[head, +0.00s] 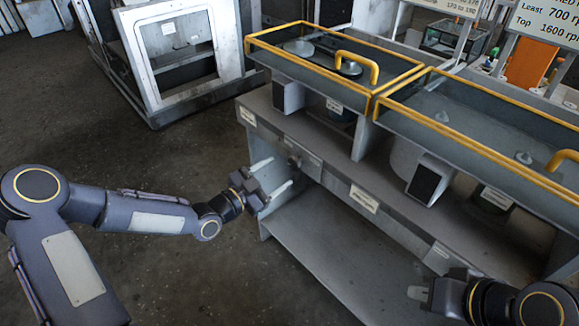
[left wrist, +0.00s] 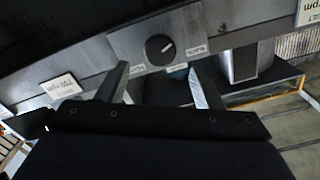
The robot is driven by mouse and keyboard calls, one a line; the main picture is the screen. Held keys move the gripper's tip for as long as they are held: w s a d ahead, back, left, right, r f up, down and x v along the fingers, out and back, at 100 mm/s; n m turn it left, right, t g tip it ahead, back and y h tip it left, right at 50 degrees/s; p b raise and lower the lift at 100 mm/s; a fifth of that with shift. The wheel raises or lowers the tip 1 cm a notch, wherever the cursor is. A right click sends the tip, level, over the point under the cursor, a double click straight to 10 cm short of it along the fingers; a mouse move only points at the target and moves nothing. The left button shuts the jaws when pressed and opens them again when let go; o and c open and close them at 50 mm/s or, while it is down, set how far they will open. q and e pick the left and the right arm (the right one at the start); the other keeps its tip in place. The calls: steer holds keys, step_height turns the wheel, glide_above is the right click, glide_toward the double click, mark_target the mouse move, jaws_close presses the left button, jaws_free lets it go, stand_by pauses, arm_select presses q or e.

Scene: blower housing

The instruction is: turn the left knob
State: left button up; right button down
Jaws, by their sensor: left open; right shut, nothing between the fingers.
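The left knob (left wrist: 159,49) is round and black with a pale pointer line, on a grey plate between two small labels in the left wrist view. The line points up and to the right. My left gripper (head: 273,175) is open in front of the bench's left front panel in the head view. In the left wrist view its fingertips (left wrist: 157,68) are spread on either side below the knob, and I see no contact. In the head view the knob is too small to make out clearly. My right gripper (head: 419,294) is shut and empty at the lower right.
The grey bench (head: 340,173) carries two yellow-edged clear covers (head: 335,75) with handles. A white label (head: 365,198) is on its front edge. A white metal frame (head: 170,50) stands at the back left. The floor left of the bench is clear.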

mark_target(293, 165)
arm_select(q)
steer(key=x, duration=0.5)
steer(key=shift+w+d, duration=0.15)
steer(key=shift+d, duration=0.05)
steer(key=c, duration=1)
steer(key=shift+o, duration=0.2)
steer(key=shift+f, duration=0.1)
